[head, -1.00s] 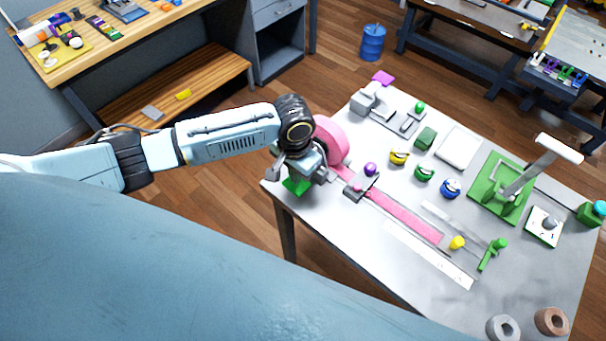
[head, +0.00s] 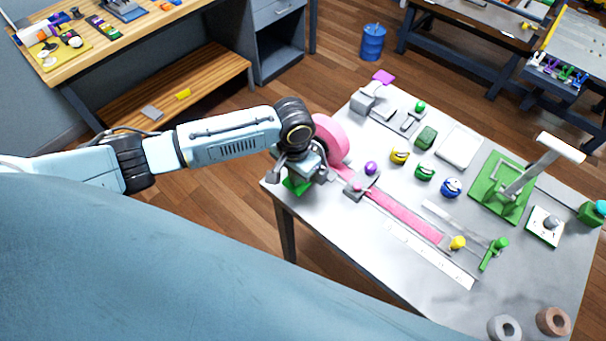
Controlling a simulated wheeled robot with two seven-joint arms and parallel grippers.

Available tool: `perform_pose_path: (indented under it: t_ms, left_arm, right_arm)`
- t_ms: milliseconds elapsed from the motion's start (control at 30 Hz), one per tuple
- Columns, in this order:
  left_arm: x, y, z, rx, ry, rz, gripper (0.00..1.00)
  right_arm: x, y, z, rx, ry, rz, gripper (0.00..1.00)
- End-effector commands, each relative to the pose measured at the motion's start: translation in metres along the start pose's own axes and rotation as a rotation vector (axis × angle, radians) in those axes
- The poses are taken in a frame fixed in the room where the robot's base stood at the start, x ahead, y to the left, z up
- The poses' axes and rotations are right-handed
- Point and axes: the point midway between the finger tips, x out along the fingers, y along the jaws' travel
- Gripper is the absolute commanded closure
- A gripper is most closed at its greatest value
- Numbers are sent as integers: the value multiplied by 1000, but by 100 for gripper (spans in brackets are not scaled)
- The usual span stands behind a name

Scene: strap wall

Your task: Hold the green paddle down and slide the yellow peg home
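A flat green piece (head: 296,187), which looks like the green paddle, is at the near left corner of the grey table, mostly covered by my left gripper (head: 299,176). The gripper points down right over it; its fingertips are hidden, so I cannot tell whether they touch it or are open. The yellow peg (head: 457,242) stands at the right end of a pink strap (head: 405,217), apart from my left gripper. My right gripper is not in view.
A pink roll (head: 331,138) and a purple knob (head: 371,168) stand just right of my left gripper. A green lever (head: 495,254) is close right of the yellow peg. A green-based press (head: 492,205) stands farther back. A white scale strip (head: 430,255) lies in front of the strap.

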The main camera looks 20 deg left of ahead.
Motion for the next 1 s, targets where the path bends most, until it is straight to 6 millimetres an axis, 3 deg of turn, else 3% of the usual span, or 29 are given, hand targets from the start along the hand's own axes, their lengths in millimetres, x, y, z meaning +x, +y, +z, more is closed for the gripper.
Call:
perform_pose_path:
  t_ms: [667, 1000]
  left_arm:
    - [29, 1, 1, 1, -2, 2, 100]
    - [29, 1, 1, 1, -3, 2, 100]
  right_arm:
    - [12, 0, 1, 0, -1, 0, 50]
    - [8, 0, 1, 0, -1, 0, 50]
